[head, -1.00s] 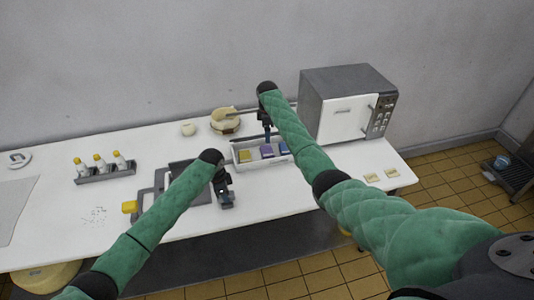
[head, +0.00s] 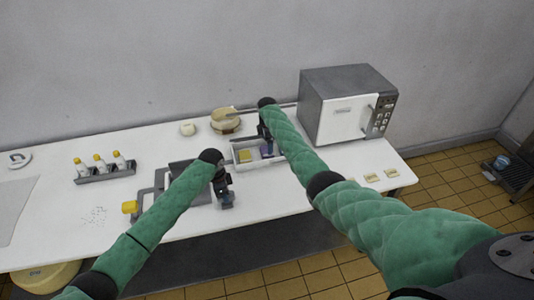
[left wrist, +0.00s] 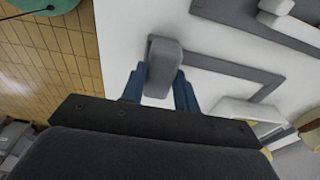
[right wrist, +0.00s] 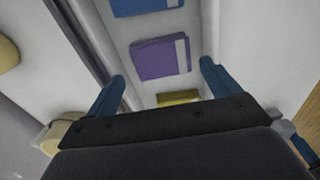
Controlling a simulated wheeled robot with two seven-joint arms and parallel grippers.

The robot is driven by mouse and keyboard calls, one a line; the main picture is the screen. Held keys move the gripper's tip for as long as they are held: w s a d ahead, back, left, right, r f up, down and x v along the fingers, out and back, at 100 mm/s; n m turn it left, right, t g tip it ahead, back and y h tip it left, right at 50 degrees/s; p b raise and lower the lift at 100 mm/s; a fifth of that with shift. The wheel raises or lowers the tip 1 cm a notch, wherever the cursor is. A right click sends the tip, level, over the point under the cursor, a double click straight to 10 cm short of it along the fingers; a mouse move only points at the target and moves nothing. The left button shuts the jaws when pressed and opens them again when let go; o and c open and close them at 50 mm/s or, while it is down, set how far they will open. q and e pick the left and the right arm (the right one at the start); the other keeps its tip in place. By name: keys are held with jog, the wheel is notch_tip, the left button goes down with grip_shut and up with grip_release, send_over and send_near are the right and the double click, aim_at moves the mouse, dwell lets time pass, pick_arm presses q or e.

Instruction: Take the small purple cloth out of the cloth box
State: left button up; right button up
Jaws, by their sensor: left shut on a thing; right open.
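The white cloth box (head: 246,166) stands on the table left of the white-fronted oven. The small purple cloth (head: 267,151) lies in it, partly covered by my right gripper (head: 267,138) in the head view. In the right wrist view the purple cloth (right wrist: 160,60) lies flat beyond the open, empty fingers of my right gripper (right wrist: 162,82). A blue cloth (right wrist: 145,5) and a yellow cloth (right wrist: 178,97) lie on either side of it. My left gripper (left wrist: 160,88) is shut on a grey handle (left wrist: 163,65) at the corner of a grey frame.
The oven (head: 345,108) stands close right of the box. A round board with a pale lump (head: 225,120) is behind the box. The grey frame with a yellow knob (head: 130,207) is left of it. A rack of bottles (head: 105,170) stands further left. Small pieces (head: 372,177) lie right.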

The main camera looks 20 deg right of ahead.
jog(key=shift+a+f, duration=0.1)
jog(key=shift+f, duration=2.25)
jog(key=shift+c, duration=0.2)
jog(key=c, duration=0.7)
jog(key=shift+r, duration=8.5)
jog(key=shift+s+a+r, duration=0.25)
jog(key=shift+s+r, duration=0.25)
jog(key=shift+s, duration=2.2)
jog(key=shift+s+a+r, duration=0.25)
jog(key=shift+s+r, duration=0.25)
jog(key=shift+s, duration=2.15)
jog(key=shift+s+a+r, duration=0.25)
jog(key=shift+s+r, duration=0.25)
jog(key=shift+s, duration=2.2)
